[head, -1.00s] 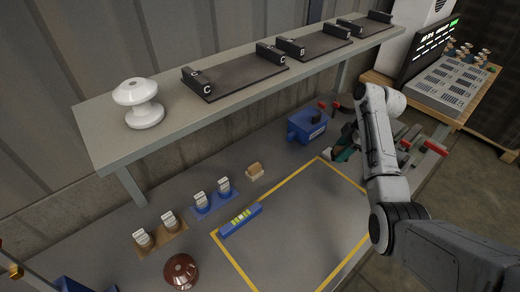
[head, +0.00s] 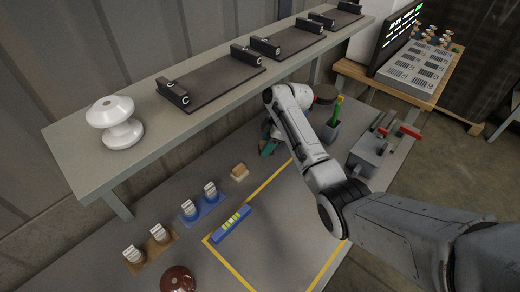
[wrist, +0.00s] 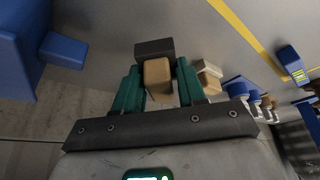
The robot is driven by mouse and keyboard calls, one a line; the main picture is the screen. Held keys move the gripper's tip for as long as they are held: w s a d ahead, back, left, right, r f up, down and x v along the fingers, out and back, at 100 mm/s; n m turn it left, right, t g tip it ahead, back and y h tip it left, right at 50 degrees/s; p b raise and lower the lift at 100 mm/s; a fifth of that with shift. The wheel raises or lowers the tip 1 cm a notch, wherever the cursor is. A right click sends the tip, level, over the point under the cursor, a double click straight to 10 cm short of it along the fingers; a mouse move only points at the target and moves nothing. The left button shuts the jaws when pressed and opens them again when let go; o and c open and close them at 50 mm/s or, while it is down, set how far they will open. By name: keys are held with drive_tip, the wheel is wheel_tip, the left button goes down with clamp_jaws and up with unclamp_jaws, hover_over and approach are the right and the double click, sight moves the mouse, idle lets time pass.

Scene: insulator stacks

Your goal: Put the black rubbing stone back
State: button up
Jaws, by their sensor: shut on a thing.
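The black rubbing stone (wrist: 154,47) has a tan grip block (wrist: 158,78) on it, seen in the wrist view. My gripper (wrist: 157,72) has its green fingers closed on both sides of the tan block, with the black part beyond the tips. In the head view my gripper (head: 268,147) is mostly hidden by my arm, behind and right of a second stone. That second stone (head: 239,172) has a tan grip and pale base and stands on the bench; the wrist view shows it right of my fingers (wrist: 208,76). The head view hides the held stone.
A blue box (wrist: 22,50) is close on the left in the wrist view. Blue (head: 200,204) and brown (head: 149,248) holders, a blue level (head: 231,224) and a brown insulator (head: 178,279) stand on the bench. A shelf (head: 78,152) overhangs the back.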

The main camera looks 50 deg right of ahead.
sight(260, 150)
drive_tip(key=shift+w+a, duration=0.4)
drive_tip(key=shift+a, duration=0.05)
drive_tip(key=shift+w+a, duration=0.45)
wheel_tip(260, 150, down, 3)
drive_tip(key=shift+s+d+r+p, duration=0.1)
drive_tip(key=shift+s+r+p, duration=0.1)
drive_tip(key=shift+p, duration=0.15)
drive_tip(key=shift+w+f, duration=0.1)
drive_tip(key=shift+f, duration=0.4)
drive_tip(key=o, duration=1)
drive_tip(key=shift+f, duration=0.1)
